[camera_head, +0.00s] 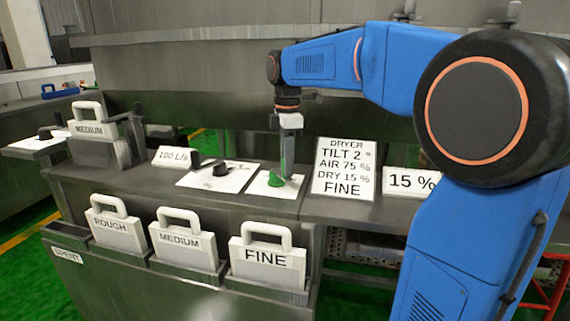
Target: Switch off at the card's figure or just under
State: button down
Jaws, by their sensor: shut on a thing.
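The white card (343,186) stands on the counter and reads "DRYER, TILT 2°, AIR 75 %, DRY 15 %, FINE". Right of it a white display (412,182) reads "15 %". Left of the card, a green knob (275,182) sits on a white plate (263,192). My gripper (282,174) points down over this plate, its tips shut on the green knob. The fingertips are small in the picture and partly cover the knob.
A black knob (221,169) on a white panel and a sign reading "100 L/s" (173,156) are to the left. A "MEDIUM" filter (92,128) sits in a holder further left. "ROUGH" (113,222), "MEDIUM" (181,241) and "FINE" (268,259) filters stand in front slots.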

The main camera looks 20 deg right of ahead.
jog(key=shift+d, duration=0.1)
dwell(0.4)
jog(key=c, duration=1.5)
grip_release()
jog(key=shift+c, duration=0.2)
jog(key=shift+r, duration=0.1)
notch_tip(320, 180, up, 17)
jog(key=shift+r, duration=0.15)
